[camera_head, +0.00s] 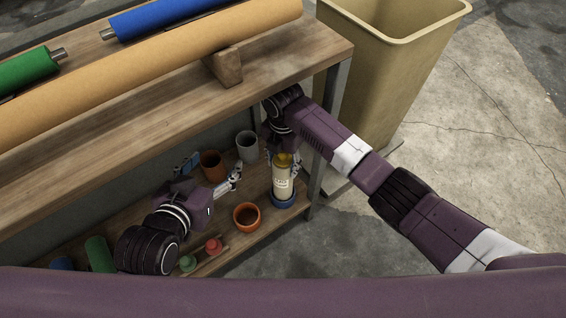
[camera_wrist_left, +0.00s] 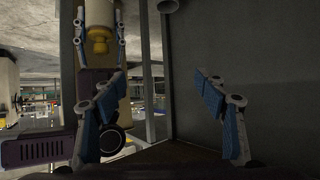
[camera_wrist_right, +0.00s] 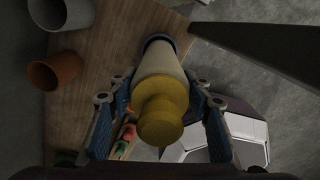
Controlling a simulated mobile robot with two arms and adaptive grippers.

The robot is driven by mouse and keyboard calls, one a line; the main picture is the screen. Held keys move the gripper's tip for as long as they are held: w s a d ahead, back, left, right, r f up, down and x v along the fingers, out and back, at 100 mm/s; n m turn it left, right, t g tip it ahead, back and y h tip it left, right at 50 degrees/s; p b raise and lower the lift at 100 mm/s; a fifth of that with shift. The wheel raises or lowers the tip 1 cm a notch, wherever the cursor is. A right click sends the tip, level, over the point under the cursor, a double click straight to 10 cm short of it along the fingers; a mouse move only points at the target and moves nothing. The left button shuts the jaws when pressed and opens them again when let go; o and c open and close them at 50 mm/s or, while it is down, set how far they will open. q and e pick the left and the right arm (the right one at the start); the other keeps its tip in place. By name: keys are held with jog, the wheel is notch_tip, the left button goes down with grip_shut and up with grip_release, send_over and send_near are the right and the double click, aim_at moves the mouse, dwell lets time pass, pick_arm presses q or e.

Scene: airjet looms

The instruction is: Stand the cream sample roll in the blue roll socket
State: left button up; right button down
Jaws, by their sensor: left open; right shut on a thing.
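The cream sample roll (camera_head: 282,183), with a gold knob on top, stands roughly upright at the blue roll socket (camera_head: 284,202) on the lower shelf. Its lower end meets the socket ring, which also shows at the roll's far end in the right wrist view (camera_wrist_right: 159,39); how deep it sits is hidden. My right gripper (camera_head: 283,165) is shut on the roll near its top; its fingers flank the roll in the right wrist view (camera_wrist_right: 160,98). My left gripper (camera_head: 228,180) is open and empty, left of the roll. The roll's knob shows in the left wrist view (camera_wrist_left: 97,40).
An orange cup (camera_head: 247,216), a brown cup (camera_head: 212,166) and a grey cup (camera_head: 247,147) stand close by. Red (camera_head: 213,246) and green pieces lie at the front. The upper shelf (camera_head: 290,58) overhangs, with a leg (camera_head: 328,150) right of the socket.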

pick_arm(q)
jog(key=shift+w+d+r+t, duration=0.2)
jog(key=shift+w+r+t, duration=0.25)
jog(key=shift+r, duration=0.2)
pick_arm(e)
jog(key=shift+f, duration=0.35)
jog(key=c, duration=0.9)
grip_release()
jog(key=shift+c, duration=0.2)
jog(key=shift+f, duration=0.1)
pick_arm(q)
jog(key=shift+r, duration=0.15)
pick_arm(e)
notch_tip(320, 180, up, 8)
jog(key=shift+f, duration=0.2)
